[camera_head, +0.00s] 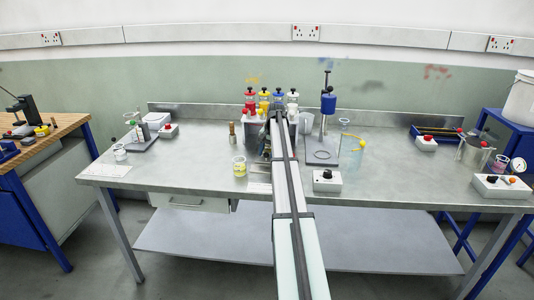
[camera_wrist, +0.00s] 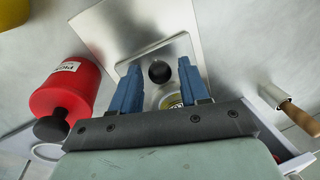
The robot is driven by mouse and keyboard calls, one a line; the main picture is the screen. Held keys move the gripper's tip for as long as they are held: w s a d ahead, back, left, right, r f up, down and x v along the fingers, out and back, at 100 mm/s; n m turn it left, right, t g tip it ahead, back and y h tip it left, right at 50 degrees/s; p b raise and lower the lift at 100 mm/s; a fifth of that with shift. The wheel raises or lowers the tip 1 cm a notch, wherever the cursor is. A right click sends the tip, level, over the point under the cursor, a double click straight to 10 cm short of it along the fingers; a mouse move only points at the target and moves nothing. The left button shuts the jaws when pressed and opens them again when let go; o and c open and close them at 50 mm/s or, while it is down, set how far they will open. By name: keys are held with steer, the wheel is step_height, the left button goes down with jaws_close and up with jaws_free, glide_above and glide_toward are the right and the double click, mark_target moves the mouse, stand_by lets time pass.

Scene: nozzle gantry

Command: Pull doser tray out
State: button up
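A bare metal plate with a raised edge, which looks like the doser tray (camera_wrist: 125,28), lies beyond my gripper in the wrist view. A round black knob (camera_wrist: 160,72) shows between the two blue fingers of my gripper (camera_wrist: 160,66). The fingers are apart, with a gap on each side of the knob; I cannot tell how far the knob is from them in depth. Part of a round, yellowish-rimmed item (camera_wrist: 172,100) shows behind the right finger. In the head view my arm hides the gripper and most of the tray area.
Red (camera_head: 250,98), yellow, blue and white bottles stand at the bench's back. A red bottle (camera_wrist: 68,88) is close left of my gripper in the wrist view; a wooden-handled brush (camera_wrist: 292,110) is right. A blue-headed stand (camera_head: 328,103) and control box (camera_head: 327,181) stand right of my arm.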

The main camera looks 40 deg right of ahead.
jaws_close()
stand_by(0.3)
steer(key=s+a, duration=0.8)
steer(key=shift+s, duration=0.1)
steer(key=shift+o, duration=0.9)
jaws_free()
steer(key=shift+r, duration=0.1)
step_height(320, 180, up, 13)
steer(key=s+d, duration=0.1)
steer(key=s, duration=0.1)
steer(key=shift+d+r, duration=0.2)
steer(key=shift+d, duration=0.05)
